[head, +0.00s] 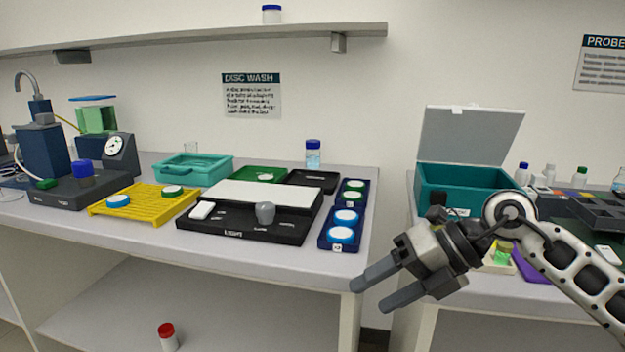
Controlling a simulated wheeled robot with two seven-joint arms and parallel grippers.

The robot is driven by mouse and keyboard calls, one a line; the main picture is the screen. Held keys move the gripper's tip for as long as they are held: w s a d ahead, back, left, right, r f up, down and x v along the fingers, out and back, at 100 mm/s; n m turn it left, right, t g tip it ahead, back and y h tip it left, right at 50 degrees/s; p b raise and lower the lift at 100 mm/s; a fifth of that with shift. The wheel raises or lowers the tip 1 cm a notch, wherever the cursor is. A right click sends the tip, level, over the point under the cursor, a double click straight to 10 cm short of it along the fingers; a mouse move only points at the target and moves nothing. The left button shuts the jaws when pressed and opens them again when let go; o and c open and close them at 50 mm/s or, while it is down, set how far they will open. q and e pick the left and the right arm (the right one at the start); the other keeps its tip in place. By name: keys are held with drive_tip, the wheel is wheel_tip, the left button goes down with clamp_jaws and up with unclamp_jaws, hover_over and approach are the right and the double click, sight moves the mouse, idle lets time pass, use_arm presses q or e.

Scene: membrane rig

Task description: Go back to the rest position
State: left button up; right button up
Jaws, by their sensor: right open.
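My right gripper (372,294) comes in from the right in the head view. It is open, with nothing between its two grey fingers. It hangs in front of the gap between the two benches, near the right front corner of the left bench. It touches no object that I can see. Its arm crosses in front of the right bench and hides part of it. My left gripper does not show.
The left bench (290,260) holds a black tray (240,232), a yellow rack (135,205), a teal tub (193,170) and a blue disc holder (326,238). An open teal box (464,182) stands on the right bench. A red-capped bottle (168,337) stands below.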

drive_tip(key=s+a+r+m+y, duration=0.1)
drive_tip(key=s+a+m+y, duration=0.1)
drive_tip(key=s+a+y, duration=0.45)
drive_tip(key=w+d+f+m+t+h+p, duration=0.1)
drive_tip(key=d+f+m+t+h, duration=0.1)
drive_tip(key=m+t, duration=0.75)
drive_tip(key=w+d+f+m+t+h+p, duration=0.1)
drive_tip(key=w+d+f+m+t+h, duration=0.15)
drive_tip(key=m+t, duration=0.75)
drive_tip(key=s+d+f+m+g+h, duration=0.3)
drive_tip(key=s+f+m, duration=0.4)
drive_tip(key=f, duration=0.3)
drive_tip(key=s+d+f+m+g+h, duration=0.2)
drive_tip(key=s+f+m+g+h, duration=0.3)
drive_tip(key=f, duration=0.5)
drive_tip(key=s+m+g+p, duration=0.1)
drive_tip(key=s+m+g, duration=0.1)
drive_tip(key=m, duration=0.1)
drive_tip(key=shift+s+d+h, duration=0.2)
drive_tip(key=shift+d+h, duration=0.1)
drive_tip(key=shift+d, duration=0.1)
